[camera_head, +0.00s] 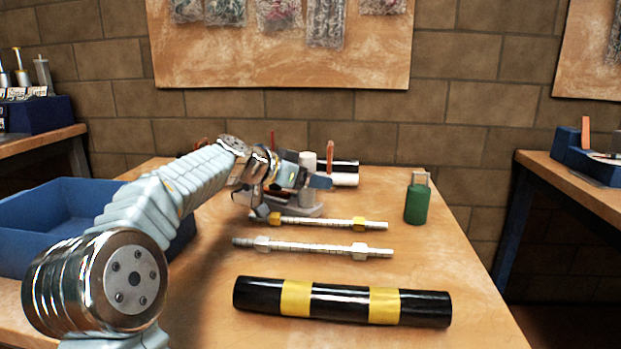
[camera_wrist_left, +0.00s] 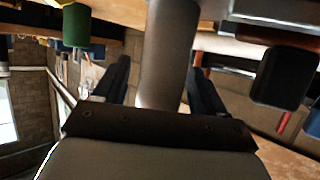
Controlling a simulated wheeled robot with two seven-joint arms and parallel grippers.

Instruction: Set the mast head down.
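My left gripper (camera_head: 315,182) is over the far middle of the table, beside a pale upright post (camera_head: 308,160) that stands above a grey base (camera_head: 300,211). In the left wrist view a grey cylinder (camera_wrist_left: 167,60) runs between the two fingers of my left gripper (camera_wrist_left: 158,72). A gap shows between the cylinder and the left finger, so the fingers look open around it. Contact on the right finger is hard to tell. Which part is the mast head I cannot tell; my gripper hides part of this assembly. My right gripper is in neither view.
A black tube with yellow bands (camera_head: 340,302) lies at the table's front. Two rods with nuts, one with yellow nuts (camera_head: 330,222) and one with white nuts (camera_head: 315,246), lie behind it. A green bottle-shaped object (camera_head: 417,203) stands right. A blue bin (camera_head: 40,240) is left. The right front is clear.

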